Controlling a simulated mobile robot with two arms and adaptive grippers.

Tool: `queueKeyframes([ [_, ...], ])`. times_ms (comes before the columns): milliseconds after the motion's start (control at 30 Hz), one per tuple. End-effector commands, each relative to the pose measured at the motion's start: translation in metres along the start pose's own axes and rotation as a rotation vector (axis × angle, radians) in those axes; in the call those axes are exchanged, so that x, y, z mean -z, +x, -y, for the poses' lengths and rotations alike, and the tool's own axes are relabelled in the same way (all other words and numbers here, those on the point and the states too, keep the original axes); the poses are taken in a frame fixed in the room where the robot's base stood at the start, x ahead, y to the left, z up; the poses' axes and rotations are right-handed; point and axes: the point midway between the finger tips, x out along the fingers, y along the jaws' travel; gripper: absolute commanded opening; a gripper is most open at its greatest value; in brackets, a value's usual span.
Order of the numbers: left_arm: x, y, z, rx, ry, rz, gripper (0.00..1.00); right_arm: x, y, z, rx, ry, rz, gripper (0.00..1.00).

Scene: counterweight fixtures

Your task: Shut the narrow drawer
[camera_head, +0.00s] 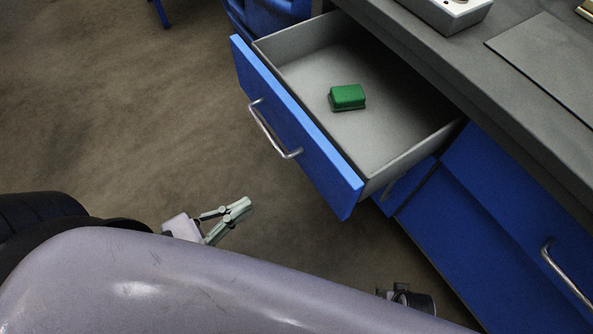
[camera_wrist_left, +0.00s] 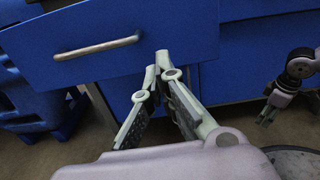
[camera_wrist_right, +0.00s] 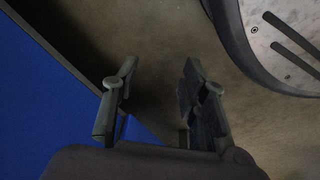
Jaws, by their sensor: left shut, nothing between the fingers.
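The drawer (camera_head: 297,125) with a blue front and a metal bar handle (camera_head: 272,135) stands pulled out from the counter. Its front and handle also show in the left wrist view (camera_wrist_left: 97,49). A green block (camera_head: 347,97) lies inside on the grey drawer floor. My left gripper (camera_head: 246,204) is shut and empty, apart from the drawer front on its outer side. In the left wrist view its fingertips (camera_wrist_left: 160,62) meet in front of the blue panels. My right gripper (camera_wrist_right: 160,66) is open with nothing between its fingers, low beside a blue cabinet panel.
The grey countertop (camera_head: 470,75) runs above the drawer, with a light grey box (camera_head: 447,12) and a flat dark plate (camera_head: 550,65) on it. Another blue front with a handle (camera_head: 566,273) is at right. Blue bins (camera_wrist_left: 35,95) stand beyond the drawer. The floor before it is clear.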

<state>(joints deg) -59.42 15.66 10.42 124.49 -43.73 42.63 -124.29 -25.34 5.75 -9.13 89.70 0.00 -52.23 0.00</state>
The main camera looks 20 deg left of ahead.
Motion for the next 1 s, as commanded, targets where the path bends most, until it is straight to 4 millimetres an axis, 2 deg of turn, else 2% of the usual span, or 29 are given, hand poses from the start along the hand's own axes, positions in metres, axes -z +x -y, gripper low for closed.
queueKeyframes([
  [167, -0.005, 0.012, 0.003, 0.016, 0.035, 0.008, 0.0, -0.001, 0.0, 0.0, 0.0, 0.0, 0.002, 0.4],
  [367, -0.007, 0.049, 0.003, 0.015, 0.033, 0.011, 0.0, -0.005, 0.005, 0.0, 0.0, -0.001, 0.006, 0.4],
  [700, -0.006, 0.111, 0.003, 0.012, 0.031, 0.008, 0.0, -0.026, 0.023, 0.002, 0.002, -0.004, 0.021, 0.4],
  [1000, -0.005, 0.138, 0.004, 0.01, 0.028, 0.006, 0.0, -0.038, 0.033, 0.002, 0.003, -0.006, 0.026, 0.4],
])
